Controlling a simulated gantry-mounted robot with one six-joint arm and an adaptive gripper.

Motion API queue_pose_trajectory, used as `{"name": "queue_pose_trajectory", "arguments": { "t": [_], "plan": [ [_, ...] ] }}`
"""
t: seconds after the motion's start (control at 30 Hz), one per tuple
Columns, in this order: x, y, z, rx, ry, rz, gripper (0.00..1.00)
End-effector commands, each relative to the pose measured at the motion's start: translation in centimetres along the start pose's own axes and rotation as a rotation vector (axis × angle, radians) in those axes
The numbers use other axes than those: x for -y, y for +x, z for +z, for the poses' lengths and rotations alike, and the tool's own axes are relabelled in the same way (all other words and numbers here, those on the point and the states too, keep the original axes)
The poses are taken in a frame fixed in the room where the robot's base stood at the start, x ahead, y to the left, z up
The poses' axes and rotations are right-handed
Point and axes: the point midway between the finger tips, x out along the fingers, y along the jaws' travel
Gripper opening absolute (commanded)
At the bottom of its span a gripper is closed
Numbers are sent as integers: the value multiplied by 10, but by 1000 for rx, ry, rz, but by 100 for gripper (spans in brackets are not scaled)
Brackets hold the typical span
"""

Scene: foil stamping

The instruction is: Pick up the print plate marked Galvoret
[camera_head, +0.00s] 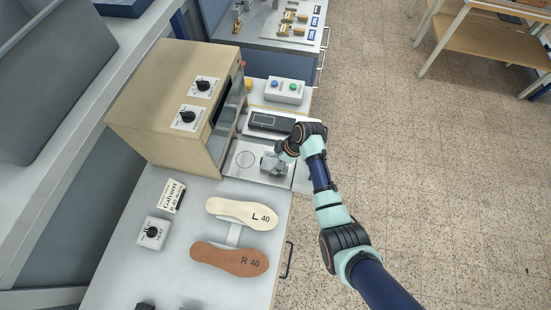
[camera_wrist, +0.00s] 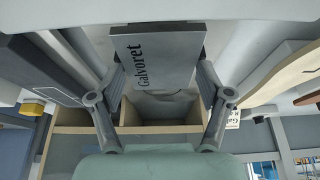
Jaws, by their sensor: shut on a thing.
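The print plate (camera_wrist: 155,55) is a flat grey slab marked "Galvoret" in dark letters, seen in the wrist view. My gripper (camera_wrist: 158,85) is shut on it, with one finger at each long side. In the head view my gripper (camera_head: 275,162) is low over the right part of the workbench, beside the beige press. The plate cannot be made out clearly there, as my gripper and wrist cover it.
A beige press (camera_head: 165,95) with two dials stands left of my gripper. A card marked Galvoret (camera_head: 171,195), a dial box (camera_head: 153,233), a cream insole (camera_head: 241,213) and a brown insole (camera_head: 229,259) lie nearer. A button box (camera_head: 284,90) stands behind.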

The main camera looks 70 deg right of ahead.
Motion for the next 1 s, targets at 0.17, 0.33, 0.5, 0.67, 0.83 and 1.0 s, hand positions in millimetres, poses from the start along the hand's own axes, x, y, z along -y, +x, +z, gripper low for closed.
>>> {"name": "queue_pose_trajectory", "arguments": {
  "t": [0.17, 0.33, 0.5, 0.67, 0.83, 1.0],
  "plan": [
    [0, -1, -1, -2, -1, 1, 13],
    [0, -2, -1, -2, -1, 1, 12],
    [-1, -14, -6, -3, -1, 3, 12],
    [-2, -44, -19, -4, -3, 5, 12],
    [-2, -95, -40, -5, -3, 8, 13],
    [-2, -142, -60, -3, -3, 7, 13]
  ]
}}
